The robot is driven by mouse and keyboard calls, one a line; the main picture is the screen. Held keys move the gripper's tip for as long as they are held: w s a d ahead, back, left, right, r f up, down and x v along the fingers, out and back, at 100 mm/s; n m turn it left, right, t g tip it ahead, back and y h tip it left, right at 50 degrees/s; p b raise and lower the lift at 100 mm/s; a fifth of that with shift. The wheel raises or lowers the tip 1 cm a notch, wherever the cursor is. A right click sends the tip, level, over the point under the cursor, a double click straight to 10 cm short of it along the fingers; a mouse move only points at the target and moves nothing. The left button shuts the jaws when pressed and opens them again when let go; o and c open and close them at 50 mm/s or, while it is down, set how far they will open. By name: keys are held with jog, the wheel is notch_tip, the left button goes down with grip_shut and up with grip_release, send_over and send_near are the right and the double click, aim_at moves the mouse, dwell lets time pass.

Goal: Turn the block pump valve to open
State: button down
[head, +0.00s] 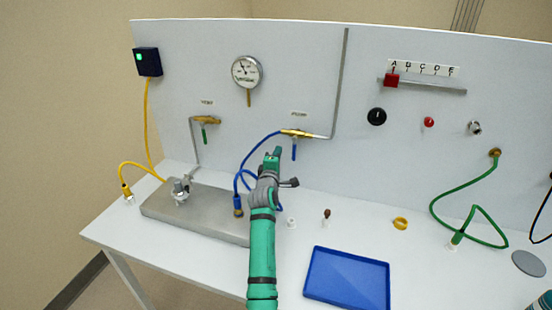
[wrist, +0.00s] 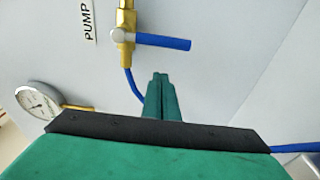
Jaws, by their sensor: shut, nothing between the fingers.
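The pump valve is a brass valve (head: 297,132) on the upright white panel, under a small label. Its blue handle (head: 294,151) hangs down, crosswise to the brass body. In the wrist view the brass body (wrist: 125,22) runs up and down beside the PUMP label (wrist: 88,20), and the blue handle (wrist: 165,42) points right from a pale hub. My gripper (head: 275,153) is left of the handle in the head view. In the wrist view its green fingers (wrist: 160,78) are shut and empty, just below the handle in the picture, with a visible gap.
A second brass valve (head: 205,120) with a green handle is on the panel at left. A blue hose (head: 250,158) runs from the pump valve to the metal block (head: 160,208). A gauge (head: 246,71) hangs above. A blue tray (head: 345,280) lies on the table.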

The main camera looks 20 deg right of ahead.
aim_at(294, 149)
jog(key=shift+s+d, duration=1.35)
jog(key=shift+s, duration=0.1)
jog(key=shift+s+d+n, duration=0.1)
jog(key=shift+d+n, duration=0.05)
jog(key=shift+n, duration=0.25)
